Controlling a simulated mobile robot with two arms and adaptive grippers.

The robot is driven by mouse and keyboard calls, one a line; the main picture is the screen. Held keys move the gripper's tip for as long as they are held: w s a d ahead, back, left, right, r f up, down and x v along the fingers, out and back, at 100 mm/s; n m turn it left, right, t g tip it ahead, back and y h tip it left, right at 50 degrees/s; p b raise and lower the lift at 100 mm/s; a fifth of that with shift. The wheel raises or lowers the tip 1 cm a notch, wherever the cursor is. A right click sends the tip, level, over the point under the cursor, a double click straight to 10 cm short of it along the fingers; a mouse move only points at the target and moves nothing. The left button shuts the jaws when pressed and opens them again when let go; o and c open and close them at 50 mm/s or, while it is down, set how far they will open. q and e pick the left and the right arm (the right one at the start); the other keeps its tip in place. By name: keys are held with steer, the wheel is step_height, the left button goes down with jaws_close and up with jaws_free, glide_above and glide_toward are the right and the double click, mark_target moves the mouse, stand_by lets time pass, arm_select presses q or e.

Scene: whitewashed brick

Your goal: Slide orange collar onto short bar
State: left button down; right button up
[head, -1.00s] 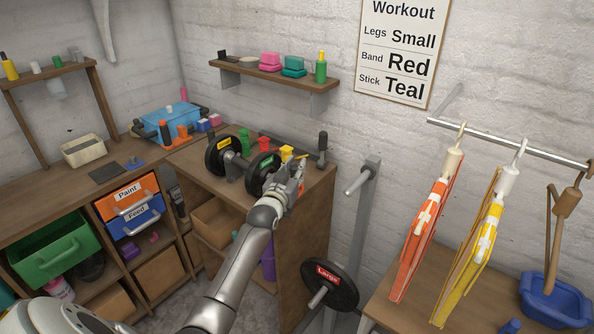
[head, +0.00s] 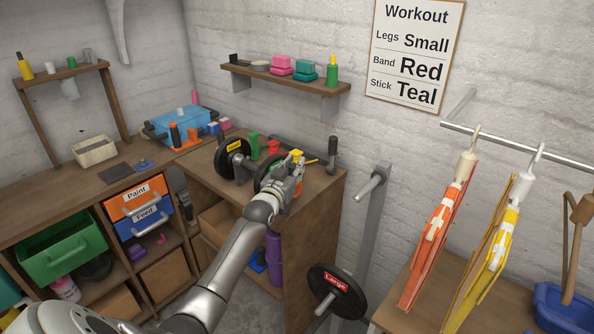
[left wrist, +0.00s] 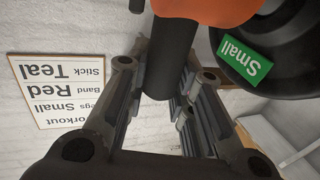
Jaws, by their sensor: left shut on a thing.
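My left gripper (head: 293,166) is shut on a dark cylindrical grip (left wrist: 172,50). The orange collar (left wrist: 210,8) shows at the top edge of the left wrist view, at the far end of this grip and cut off by the frame. A black plate with a green "Small" label (left wrist: 238,58) is close beside the collar; I cannot tell whether they touch. In the head view, this plate (head: 264,168) stands upright just left of my gripper, partly hidden by it. The short bar is hidden or too small to tell. My right gripper is not in view.
A yellow-labelled black plate (head: 232,160) stands left on the same wooden counter (head: 322,190). Green, red and yellow items and an upright dark post (head: 332,150) are behind. A "Large" plate (head: 336,290) hangs at the front on a grey rack (head: 366,230).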

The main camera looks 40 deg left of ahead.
arm_select(q)
steer(key=shift+w+a+b, duration=0.1)
steer(key=shift+a+b, duration=0.6)
steer(key=shift+a, duration=0.75)
steer(key=c, duration=1.2)
jaws_free()
steer(key=shift+s+d+f, duration=0.1)
steer(key=shift+s, duration=0.15)
steer(key=v, duration=1.1)
steer(key=shift+s, duration=0.25)
